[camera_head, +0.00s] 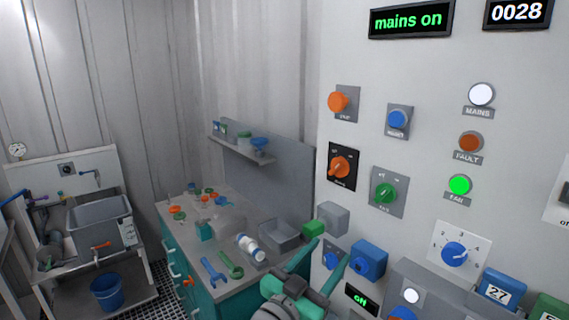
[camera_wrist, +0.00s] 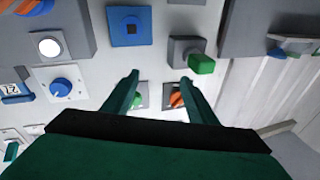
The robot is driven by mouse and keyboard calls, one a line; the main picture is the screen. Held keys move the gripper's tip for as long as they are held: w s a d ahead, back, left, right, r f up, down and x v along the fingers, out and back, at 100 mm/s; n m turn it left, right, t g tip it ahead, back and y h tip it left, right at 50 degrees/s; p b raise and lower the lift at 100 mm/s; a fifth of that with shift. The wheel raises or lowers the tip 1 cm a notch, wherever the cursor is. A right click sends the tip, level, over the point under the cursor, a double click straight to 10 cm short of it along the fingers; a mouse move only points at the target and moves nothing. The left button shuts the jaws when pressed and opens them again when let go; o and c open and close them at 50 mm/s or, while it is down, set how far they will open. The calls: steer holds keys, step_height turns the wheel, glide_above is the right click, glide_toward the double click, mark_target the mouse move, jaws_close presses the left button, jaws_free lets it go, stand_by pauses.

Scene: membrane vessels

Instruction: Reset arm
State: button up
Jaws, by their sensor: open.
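My gripper (camera_head: 312,268) shows at the bottom middle of the head view, in front of the control panel (camera_head: 450,120). Its two green fingers are spread apart with nothing between them. In the wrist view my gripper (camera_wrist: 160,85) is also open, with the panel beyond the fingertips. A green knob (camera_wrist: 137,99) and an orange knob (camera_wrist: 177,98) show past the fingers. No contact between fingers and panel is visible.
Knobs, lamps and displays cover the panel, and a blue block (camera_head: 369,261) and a grey box with a green knob (camera_head: 314,227) stick out near my gripper. A cluttered workbench (camera_head: 262,257) stands left of it. A sink (camera_head: 100,222) and blue bucket (camera_head: 106,292) are farther left.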

steer(key=s+a+f+n+t+y, duration=0.1)
steer(key=s+a+f+n+y, duration=0.15)
steer(key=s+f, duration=0.45)
steer(key=s+a+f+n+y, duration=0.2)
steer(key=f+n+y, duration=0.2)
steer(key=f, duration=0.8)
steer(key=s+a+f+n+t+y, duration=0.1)
steer(key=s+a+f+n+y, duration=0.25)
steer(key=f, duration=0.55)
steer(key=s+f+g+y, duration=0.1)
steer(key=s+f, duration=0.1)
steer(key=s, duration=1.2)
steer(key=s+a+f+m+y, duration=0.1)
steer(key=s+f, duration=0.2)
steer(key=s, duration=1.2)
steer(key=shift+a+f+g, duration=0.15)
steer(key=shift+f+g, duration=0.1)
steer(key=shift+g, duration=0.15)
steer(key=c, duration=0.4)
steer(key=shift+s, duration=0.1)
steer(key=shift+c, duration=0.8)
